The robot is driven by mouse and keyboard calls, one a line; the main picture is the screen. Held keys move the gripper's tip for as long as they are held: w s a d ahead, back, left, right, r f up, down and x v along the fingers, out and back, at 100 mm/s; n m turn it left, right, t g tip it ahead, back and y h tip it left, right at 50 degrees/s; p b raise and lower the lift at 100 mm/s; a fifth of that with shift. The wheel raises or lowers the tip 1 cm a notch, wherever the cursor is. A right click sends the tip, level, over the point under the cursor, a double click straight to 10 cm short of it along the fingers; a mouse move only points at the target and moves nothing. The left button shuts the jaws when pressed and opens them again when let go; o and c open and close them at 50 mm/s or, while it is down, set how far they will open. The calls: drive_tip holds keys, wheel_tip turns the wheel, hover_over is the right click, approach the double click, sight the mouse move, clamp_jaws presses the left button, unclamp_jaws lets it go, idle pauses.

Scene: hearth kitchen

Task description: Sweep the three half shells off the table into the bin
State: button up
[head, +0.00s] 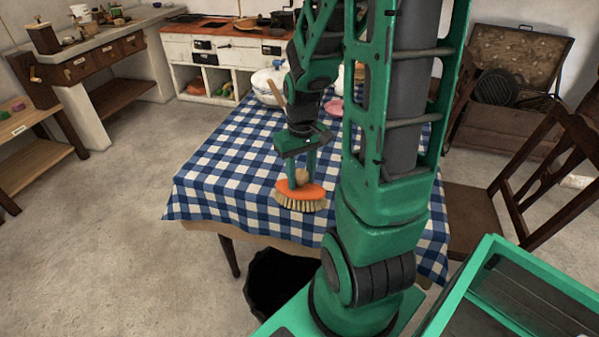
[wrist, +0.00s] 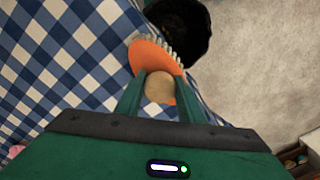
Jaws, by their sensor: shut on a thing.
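My gripper (head: 299,167) is shut on the round wooden knob of an orange brush (head: 303,193) with pale bristles. The brush is upright, bristles down, at the near edge of the checked table (head: 225,165). In the wrist view, the brush (wrist: 150,55) lies between my gripper fingers (wrist: 158,90) and the bin. The black bin (head: 275,282) stands on the floor below the near table edge, partly hidden by my arm. It also shows in the wrist view (wrist: 185,25), its inside dark.
A white rounded dish (head: 264,82) and a pink item (head: 335,107) are at the far side of the table. Wooden chairs (head: 540,175) stand at the right. The floor at the left (head: 110,230) is clear.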

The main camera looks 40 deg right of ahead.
drive_tip(key=shift+s+a, duration=0.15)
drive_tip(key=shift+a, duration=0.1)
drive_tip(key=shift+d+r, duration=0.1)
drive_tip(key=shift+r, duration=3.2)
